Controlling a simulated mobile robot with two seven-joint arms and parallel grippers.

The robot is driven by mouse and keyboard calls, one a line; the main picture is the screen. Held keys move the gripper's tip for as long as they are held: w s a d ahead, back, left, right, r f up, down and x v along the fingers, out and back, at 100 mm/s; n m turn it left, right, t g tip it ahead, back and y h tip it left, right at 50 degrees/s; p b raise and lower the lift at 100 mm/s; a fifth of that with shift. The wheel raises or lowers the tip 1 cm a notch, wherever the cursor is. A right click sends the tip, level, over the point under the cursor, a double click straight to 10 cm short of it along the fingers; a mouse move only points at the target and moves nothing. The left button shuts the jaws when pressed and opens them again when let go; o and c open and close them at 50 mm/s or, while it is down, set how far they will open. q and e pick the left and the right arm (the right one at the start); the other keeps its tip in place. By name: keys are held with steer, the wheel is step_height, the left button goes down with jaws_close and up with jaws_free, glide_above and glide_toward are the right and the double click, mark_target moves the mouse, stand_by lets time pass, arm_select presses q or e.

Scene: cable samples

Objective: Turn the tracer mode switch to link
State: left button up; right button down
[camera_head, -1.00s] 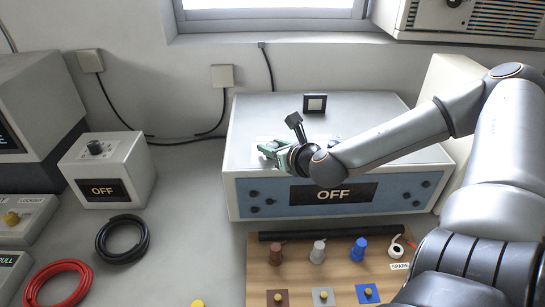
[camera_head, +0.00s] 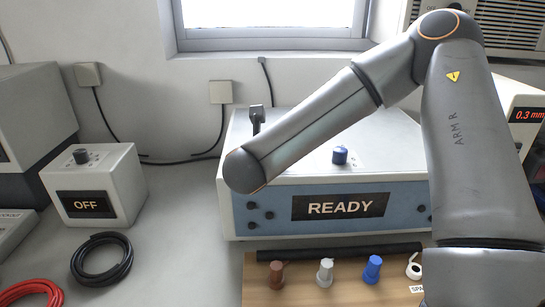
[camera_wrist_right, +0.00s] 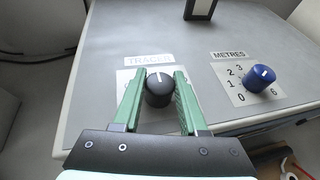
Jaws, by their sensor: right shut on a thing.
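The tracer mode switch (camera_wrist_right: 158,90) is a round black knob with a white pointer line on top of the grey instrument box. In the right wrist view its pointer faces roughly up, toward the "TRACER" label (camera_wrist_right: 149,59). My right gripper (camera_wrist_right: 160,83) is shut on this knob, with a green finger on each side. The fingers and knob hide most of the position marks around it. In the head view my right arm hides the gripper and knob. The box's front display (camera_head: 340,206) reads "READY". My left gripper is not in view.
A blue metres knob (camera_wrist_right: 259,78) stands to the right on the same box; it also shows in the head view (camera_head: 340,155). A dark framed block (camera_wrist_right: 201,8) stands behind. A smaller box (camera_head: 96,184) reading "OFF" and a black cable coil (camera_head: 101,260) lie left.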

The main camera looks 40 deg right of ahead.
steer(key=shift+r, duration=0.15)
stand_by(0.3)
steer(key=shift+c, duration=2.2)
jaws_free()
steer(key=v, duration=1.2)
steer(key=shift+a+b, duration=0.25)
steer(key=shift+b, duration=0.05)
steer(key=shift+s, duration=0.1)
